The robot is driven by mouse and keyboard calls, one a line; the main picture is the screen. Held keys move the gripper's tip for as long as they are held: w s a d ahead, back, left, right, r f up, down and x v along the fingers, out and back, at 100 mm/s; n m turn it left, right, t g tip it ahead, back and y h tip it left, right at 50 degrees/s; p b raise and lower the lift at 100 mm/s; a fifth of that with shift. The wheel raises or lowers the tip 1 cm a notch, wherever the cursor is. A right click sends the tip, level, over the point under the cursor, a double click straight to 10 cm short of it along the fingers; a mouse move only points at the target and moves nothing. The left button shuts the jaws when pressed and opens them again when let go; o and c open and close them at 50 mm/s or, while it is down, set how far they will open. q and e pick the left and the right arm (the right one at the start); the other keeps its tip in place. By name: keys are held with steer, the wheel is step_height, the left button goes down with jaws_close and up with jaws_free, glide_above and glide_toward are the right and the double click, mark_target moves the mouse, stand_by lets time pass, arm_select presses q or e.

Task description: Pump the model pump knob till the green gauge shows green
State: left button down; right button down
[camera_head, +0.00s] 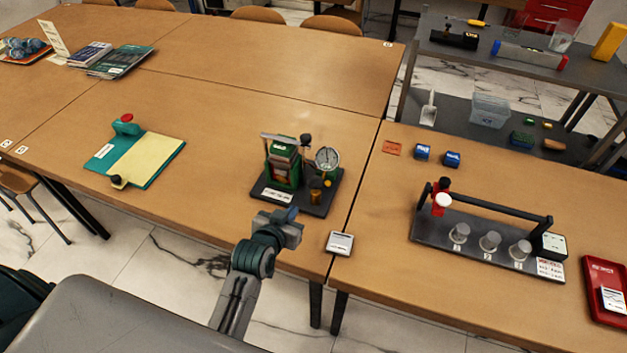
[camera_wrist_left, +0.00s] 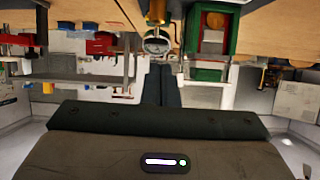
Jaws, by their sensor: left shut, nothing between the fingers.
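The model pump rig stands on a dark base plate (camera_head: 300,198) near the table's front edge. It has a green body (camera_head: 283,166), a round white-faced gauge (camera_head: 327,158), a dark knob (camera_head: 305,139) and a brass part (camera_head: 315,196) in front. The needle and any green zone are too small to read. The left wrist view shows the green body (camera_wrist_left: 208,42), the gauge (camera_wrist_left: 157,45) and the brass part (camera_wrist_left: 156,12), seemingly upside down. My left gripper (camera_head: 292,214) is shut and empty, just in front of the base plate. My right gripper is out of view.
A small white-topped box (camera_head: 340,243) lies right of my left gripper. A teal board with yellow sheet (camera_head: 145,160) lies left. A dark rack with metal cylinders (camera_head: 480,250) and a red tray (camera_head: 603,280) are right. Table behind the rig is clear.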

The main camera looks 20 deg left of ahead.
mark_target(313, 183)
arm_select(q)
steer(key=w+r+t, duration=0.1)
steer(key=w, duration=0.1)
steer(key=w+d+r+t, duration=0.1)
steer(key=w+r, duration=0.1)
steer(key=shift+d+r, duration=0.1)
steer(key=shift+r, duration=0.1)
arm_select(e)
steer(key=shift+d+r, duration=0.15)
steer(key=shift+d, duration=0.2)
